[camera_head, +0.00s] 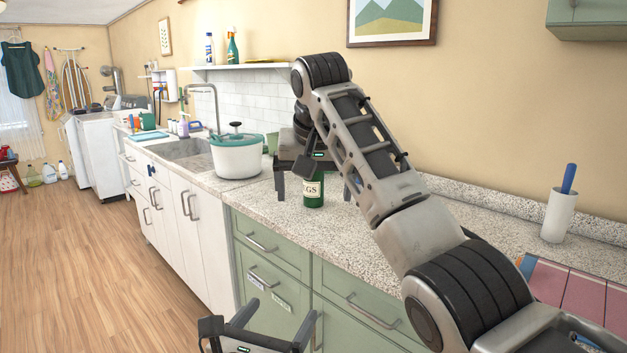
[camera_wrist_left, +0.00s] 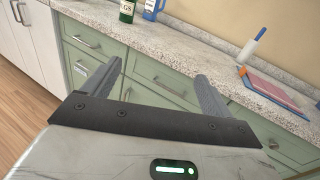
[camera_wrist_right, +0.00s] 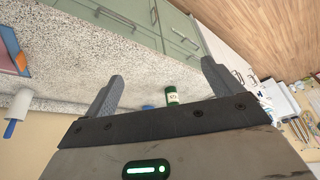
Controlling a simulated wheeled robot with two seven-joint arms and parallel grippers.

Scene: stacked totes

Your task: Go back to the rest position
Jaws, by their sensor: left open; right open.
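My left gripper (camera_head: 262,320) is low at the bottom of the head view, in front of the green drawers. In the left wrist view its fingers (camera_wrist_left: 158,75) are spread with nothing between them. My right gripper (camera_head: 313,187) is over the counter, at the end of the arm that crosses the head view. Its fingers (camera_wrist_right: 162,72) are open and empty in the right wrist view. A green jar (camera_head: 314,192) with a white label stands on the counter by the right gripper, apart from its fingers. A blue jug (camera_wrist_left: 152,9) stands beside the jar.
The granite counter (camera_head: 262,200) runs over green drawers (camera_head: 262,270). A white pot (camera_head: 237,158) with a teal lid stands near the sink (camera_head: 185,150). The wooden floor (camera_head: 90,270) is clear.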

